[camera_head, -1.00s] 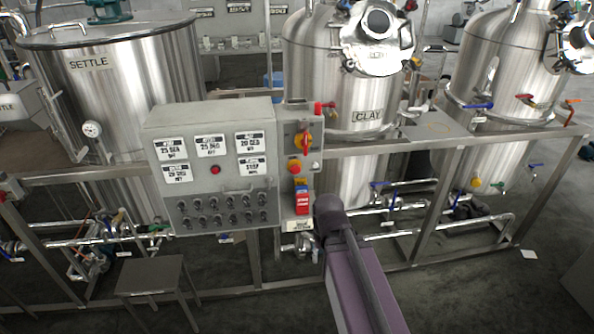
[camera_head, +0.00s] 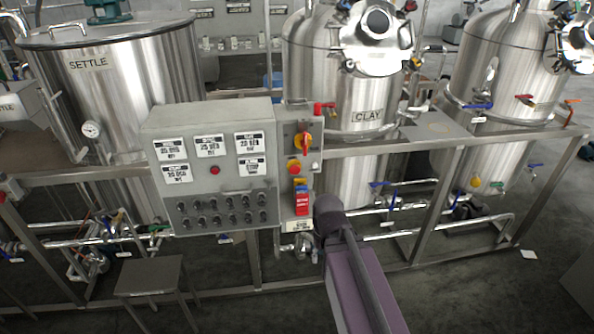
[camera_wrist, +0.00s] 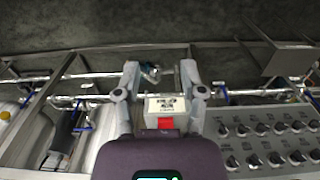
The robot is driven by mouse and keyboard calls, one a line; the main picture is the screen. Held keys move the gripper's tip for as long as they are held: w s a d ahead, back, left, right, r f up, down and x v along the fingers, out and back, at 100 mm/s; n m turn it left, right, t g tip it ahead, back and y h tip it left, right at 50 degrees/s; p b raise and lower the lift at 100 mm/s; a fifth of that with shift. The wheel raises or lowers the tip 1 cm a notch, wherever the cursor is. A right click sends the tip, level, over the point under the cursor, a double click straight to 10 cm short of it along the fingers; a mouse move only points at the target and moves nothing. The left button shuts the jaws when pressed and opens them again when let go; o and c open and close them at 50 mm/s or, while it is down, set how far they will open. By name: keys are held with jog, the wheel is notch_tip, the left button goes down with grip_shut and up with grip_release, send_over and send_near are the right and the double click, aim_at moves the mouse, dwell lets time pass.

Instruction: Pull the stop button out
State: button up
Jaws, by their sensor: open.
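The stop button (camera_head: 294,167) is a round red button on a yellow base, on the narrow side plate of the grey control box (camera_head: 212,165). A red and yellow rotary switch (camera_head: 304,141) sits just above it, and a red label (camera_head: 302,205) sits below. In the wrist view my gripper (camera_wrist: 160,70) is open and empty, its two fingers spread over the lower end of the side plate. A white label (camera_wrist: 167,106) and a bit of red show between the fingers. The stop button is hidden there behind the gripper body. In the head view my gripper's fingers are hidden.
Rows of black knobs (camera_wrist: 268,145) on the control box are beside my gripper in the wrist view. Steel tanks, including SETTLE (camera_head: 125,90) and CLAY (camera_head: 345,100), stand behind. Frame rails and pipes run below. A small stool (camera_head: 152,277) stands front left.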

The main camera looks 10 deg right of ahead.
jog(key=o, duration=0.5)
jog(key=w+a+f+t+b, duration=0.1)
jog(key=w+f+t+b, duration=0.1)
jog(key=w+t+b, duration=0.5)
jog(key=w+a+f+t+b, duration=0.2)
jog(key=w+f+t+b, duration=0.15)
jog(key=w, duration=0.45)
jog(key=w+r+t+b, duration=0.4)
jog(key=r+t+b, duration=0.4)
jog(key=t+b, duration=0.4)
jog(key=shift+b, duration=0.35)
jog(key=shift+w+r, duration=0.1)
jog(key=shift+w, duration=0.05)
